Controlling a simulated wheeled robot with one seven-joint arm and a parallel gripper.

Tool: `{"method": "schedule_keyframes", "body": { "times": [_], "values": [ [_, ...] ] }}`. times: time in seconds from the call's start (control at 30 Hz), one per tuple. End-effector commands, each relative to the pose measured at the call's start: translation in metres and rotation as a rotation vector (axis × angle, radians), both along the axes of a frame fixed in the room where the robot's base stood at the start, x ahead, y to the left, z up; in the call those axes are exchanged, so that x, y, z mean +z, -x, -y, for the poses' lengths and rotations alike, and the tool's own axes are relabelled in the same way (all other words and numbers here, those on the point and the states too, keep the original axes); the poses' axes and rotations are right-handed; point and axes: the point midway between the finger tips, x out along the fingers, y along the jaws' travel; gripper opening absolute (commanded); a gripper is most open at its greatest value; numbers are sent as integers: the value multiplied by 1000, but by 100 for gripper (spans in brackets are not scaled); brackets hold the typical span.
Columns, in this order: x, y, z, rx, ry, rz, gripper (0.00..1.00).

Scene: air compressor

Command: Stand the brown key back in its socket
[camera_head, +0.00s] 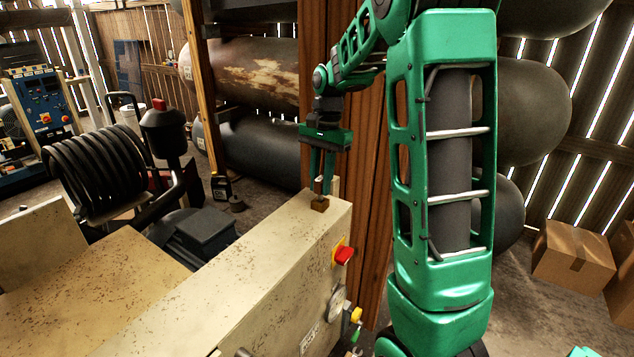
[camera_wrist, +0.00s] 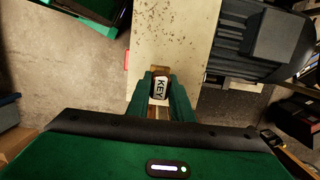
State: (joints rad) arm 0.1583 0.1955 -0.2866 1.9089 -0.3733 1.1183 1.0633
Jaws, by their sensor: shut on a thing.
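My gripper (camera_head: 322,188) points down over the far end of the beige cabinet top, with its green fingers closed. In the wrist view my gripper (camera_wrist: 161,100) is shut on the key (camera_wrist: 160,88), whose white face reads "KEY"; brown shows around it. In the head view a small white part of the key (camera_head: 318,179) shows at the fingers. A small brown block (camera_head: 320,204), seemingly the socket, sits on the cabinet top directly below the fingertips. The fingers hide the key's lower end; I cannot tell whether it is in the socket or just above.
The speckled beige cabinet (camera_head: 240,265) has a red switch (camera_head: 344,255) on its right side. A black coiled hose (camera_head: 98,180) is at the left. A wooden post (camera_head: 372,200) stands close behind the cabinet's end. The cabinet top is otherwise clear.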

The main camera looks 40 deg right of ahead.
Motion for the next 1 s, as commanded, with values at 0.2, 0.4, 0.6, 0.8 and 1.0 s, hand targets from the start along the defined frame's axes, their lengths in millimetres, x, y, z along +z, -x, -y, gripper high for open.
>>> {"method": "schedule_keyframes", "body": {
  "times": [0.2, 0.4, 0.6, 0.8, 1.0],
  "values": [
    [-3, 0, 0, 0, 0, 0, 0],
    [-5, 0, 0, -1, 0, 0, 0],
    [-8, 0, 0, -1, 1, 0, 0],
    [-11, 0, 0, -1, 0, 0, 0],
    [-13, 0, 0, -1, 0, 0, 0]
  ]
}}
